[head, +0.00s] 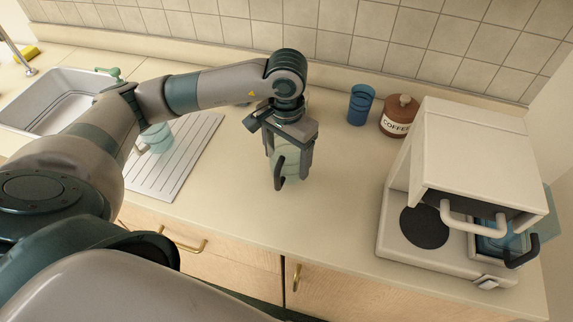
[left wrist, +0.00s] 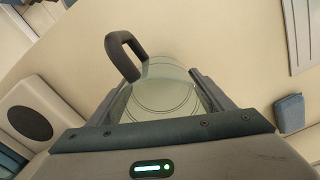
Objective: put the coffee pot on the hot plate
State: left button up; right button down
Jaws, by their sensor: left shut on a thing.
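The coffee pot (head: 292,160) is clear glass with a dark handle. My left gripper (head: 290,152) is shut on it, one finger on each side, over the middle of the counter. In the left wrist view the pot (left wrist: 165,97) sits between the fingers, its handle to the upper left. I cannot tell whether its base touches the counter. The round black hot plate (head: 424,227) lies bare on the white coffee machine's base, right of the gripper. It also shows at the left of the left wrist view (left wrist: 30,123). My right gripper is not in view.
The coffee machine (head: 465,165) overhangs the hot plate; a blue-tinted vessel with a dark handle (head: 493,243) is on its right side. A blue cup (head: 361,104) and coffee jar (head: 398,116) stand behind. A drying board (head: 165,172) and sink are left. Counter between pot and machine is clear.

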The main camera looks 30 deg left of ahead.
aim_at(287, 168)
pick_arm(q)
notch_tip(287, 168, down, 2)
jog(key=shift+f+p, duration=0.2)
jog(key=shift+p, duration=0.7)
jog(key=shift+f, duration=0.7)
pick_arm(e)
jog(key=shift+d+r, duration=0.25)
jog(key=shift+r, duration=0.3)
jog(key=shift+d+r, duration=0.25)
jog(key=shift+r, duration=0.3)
pick_arm(q)
jog(key=shift+f, duration=0.2)
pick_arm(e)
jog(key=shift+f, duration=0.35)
pick_arm(q)
jog(key=o, duration=1.2)
jog(key=shift+c, duration=0.2)
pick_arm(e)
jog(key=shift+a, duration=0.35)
pick_arm(q)
jog(key=shift+r, duration=0.15)
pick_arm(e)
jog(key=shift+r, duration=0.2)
